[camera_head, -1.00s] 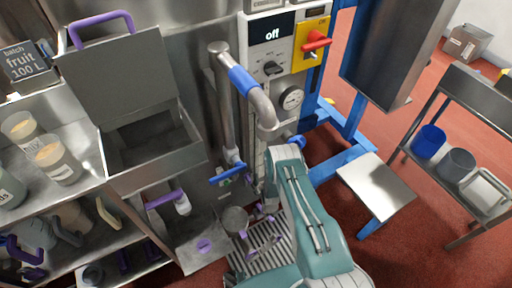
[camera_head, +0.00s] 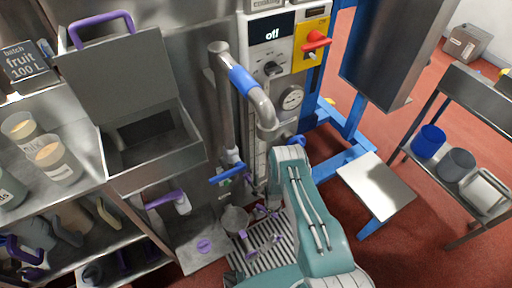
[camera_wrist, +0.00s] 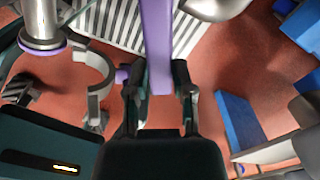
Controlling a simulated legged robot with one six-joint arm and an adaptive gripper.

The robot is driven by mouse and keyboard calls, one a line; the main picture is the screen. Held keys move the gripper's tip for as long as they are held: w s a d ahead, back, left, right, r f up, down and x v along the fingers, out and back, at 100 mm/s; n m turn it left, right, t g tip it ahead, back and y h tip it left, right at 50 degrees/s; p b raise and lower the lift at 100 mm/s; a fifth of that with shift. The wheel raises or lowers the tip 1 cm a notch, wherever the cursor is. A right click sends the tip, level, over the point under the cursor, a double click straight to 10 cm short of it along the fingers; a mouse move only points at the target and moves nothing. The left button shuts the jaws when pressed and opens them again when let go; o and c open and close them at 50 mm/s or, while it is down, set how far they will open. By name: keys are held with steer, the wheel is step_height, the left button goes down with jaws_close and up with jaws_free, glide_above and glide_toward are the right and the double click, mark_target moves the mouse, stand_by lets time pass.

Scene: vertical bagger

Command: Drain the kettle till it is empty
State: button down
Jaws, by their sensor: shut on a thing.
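My gripper (camera_wrist: 160,82) is shut on a purple lever (camera_wrist: 158,35) in the wrist view. The lever runs up between the fingers to the top edge; its far end is out of view. In the head view my teal arm reaches down below the control panel (camera_head: 271,55) and hides the gripper. Small purple parts show beside the arm, low down. The panel's display reads "off". I take the large steel body behind the panel and pipe to be the kettle (camera_head: 190,60); its inside and any contents are not visible.
A floor grate (camera_head: 272,258) lies under the arm, with a round steel part (camera_head: 235,219) above it. A bent pipe with a blue sleeve (camera_head: 244,80) stands behind. A blue frame and step (camera_head: 376,188) stand right. Shelves with tubs fill the left.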

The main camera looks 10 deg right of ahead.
steer(key=shift+w+d+n, duration=0.3)
steer(key=shift+w+n, duration=0.1)
steer(key=shift+n, duration=0.5)
steer(key=shift+w+d+n, duration=0.3)
steer(key=shift+w+n, duration=0.3)
steer(key=shift+n, duration=0.7)
steer(key=shift+w+d+n, duration=0.1)
steer(key=shift+w+n, duration=0.1)
steer(key=shift+n, duration=0.1)
steer(key=shift+c, duration=1.6)
jaws_free()
